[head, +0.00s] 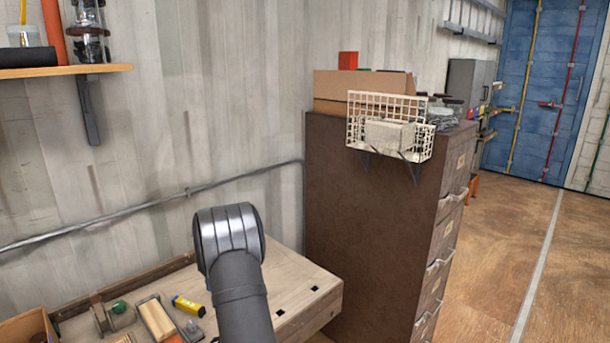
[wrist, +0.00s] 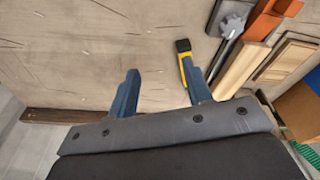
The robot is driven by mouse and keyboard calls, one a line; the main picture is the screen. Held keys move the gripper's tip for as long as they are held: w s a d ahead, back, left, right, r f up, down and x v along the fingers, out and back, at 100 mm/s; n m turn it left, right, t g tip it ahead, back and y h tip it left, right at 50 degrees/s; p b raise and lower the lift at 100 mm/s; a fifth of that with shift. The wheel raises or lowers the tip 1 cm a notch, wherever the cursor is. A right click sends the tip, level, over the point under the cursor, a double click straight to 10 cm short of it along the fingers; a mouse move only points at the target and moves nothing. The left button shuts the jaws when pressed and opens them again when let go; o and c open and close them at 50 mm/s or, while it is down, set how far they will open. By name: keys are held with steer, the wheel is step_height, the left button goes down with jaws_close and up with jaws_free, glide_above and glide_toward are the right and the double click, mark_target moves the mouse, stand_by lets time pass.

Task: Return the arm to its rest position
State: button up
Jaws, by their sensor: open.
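My gripper (wrist: 161,90) shows in the wrist view with its two blue fingers apart and nothing between them. It is above the wooden workbench top (wrist: 80,60). A yellow and black object (wrist: 186,62) lies on the bench just beyond the right finger, which partly covers it. In the head view, my grey arm rises in front of the workbench (head: 310,283), and the gripper itself is not visible there.
The yellow object (head: 188,306), a wooden block (head: 156,320) and other small items crowd the bench's left part. A brown filing cabinet (head: 370,210) with a wire basket (head: 388,125) stands right of the bench. A shelf (head: 60,71) is at upper left.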

steer(key=s+a+r+m, duration=0.4)
steer(key=s+a+r, duration=0.1)
steer(key=s+a, duration=0.15)
steer(key=a+f, duration=0.2)
steer(key=a, duration=0.1)
steer(key=a+f, duration=0.2)
steer(key=a, duration=0.2)
steer(key=a+f, duration=0.3)
steer(key=a, duration=0.1)
steer(key=shift+s+a, duration=0.1)
steer(key=shift+s, duration=0.3)
steer(key=shift+a+f, duration=0.15)
steer(key=shift+f, duration=0.35)
steer(key=shift+a+f, duration=0.15)
steer(key=shift+f, duration=0.8)
steer(key=shift+r, duration=0.15)
